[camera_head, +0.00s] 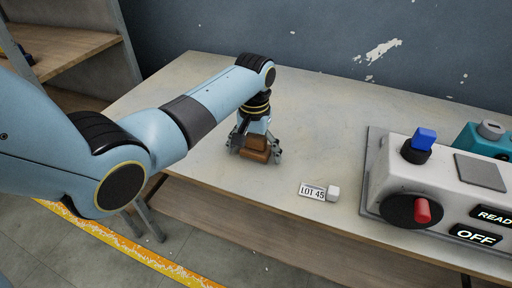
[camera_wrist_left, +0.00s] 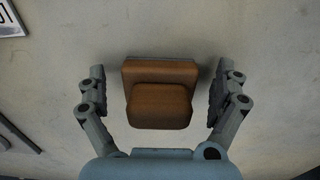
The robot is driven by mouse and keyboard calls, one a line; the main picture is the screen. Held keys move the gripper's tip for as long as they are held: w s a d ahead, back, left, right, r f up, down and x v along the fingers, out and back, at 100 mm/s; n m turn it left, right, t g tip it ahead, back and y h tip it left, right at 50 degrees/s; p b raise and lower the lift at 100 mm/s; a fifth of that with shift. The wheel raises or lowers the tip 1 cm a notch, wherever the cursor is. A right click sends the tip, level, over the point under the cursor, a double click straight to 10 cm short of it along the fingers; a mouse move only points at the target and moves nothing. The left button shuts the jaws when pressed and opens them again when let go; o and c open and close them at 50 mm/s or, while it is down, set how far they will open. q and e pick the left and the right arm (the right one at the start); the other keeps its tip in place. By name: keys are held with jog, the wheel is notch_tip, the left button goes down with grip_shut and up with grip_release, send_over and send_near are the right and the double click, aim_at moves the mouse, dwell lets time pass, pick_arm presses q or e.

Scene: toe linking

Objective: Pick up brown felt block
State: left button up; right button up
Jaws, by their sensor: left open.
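The brown felt block (camera_head: 256,146) sits on the pale worktable, left of the table's middle in the head view. It has a wider lower part and a smaller raised part on top. In the left wrist view the block (camera_wrist_left: 160,98) lies between the two fingers. My left gripper (camera_head: 254,150) points down over it from above. Its fingers (camera_wrist_left: 159,92) are open, one on each side of the block, with a visible gap on both sides. My right gripper is in neither view.
A grey machine (camera_head: 425,170) with a blue switch, red-handled knob and "OFF" and "READY" signs stands at the right. The table (camera_head: 330,110) behind the block is clear.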

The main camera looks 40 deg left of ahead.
aim_at(255, 138)
pick_arm(q)
jog(key=shift+c, duration=0.3)
jog(key=c, duration=0.7)
jog(key=shift+r, duration=0.1)
jog(key=c, duration=0.6)
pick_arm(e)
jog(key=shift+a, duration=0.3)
pick_arm(q)
notch_tip(255, 138, up, 4)
jog(key=shift+r+p, duration=0.15)
jog(key=shift+p, duration=0.15)
jog(key=w+d+r, duration=0.2)
jog(key=d, duration=0.1)
jog(key=w+d+r+b, duration=0.1)
jog(key=w+d+r, duration=0.1)
jog(key=w, duration=0.1)
jog(key=w+d+r+b, duration=0.1)
jog(key=w+d+r, duration=0.1)
jog(key=w+d, duration=0.1)
jog(key=shift+d+r, duration=0.3)
jog(key=shift+r, duration=0.05)
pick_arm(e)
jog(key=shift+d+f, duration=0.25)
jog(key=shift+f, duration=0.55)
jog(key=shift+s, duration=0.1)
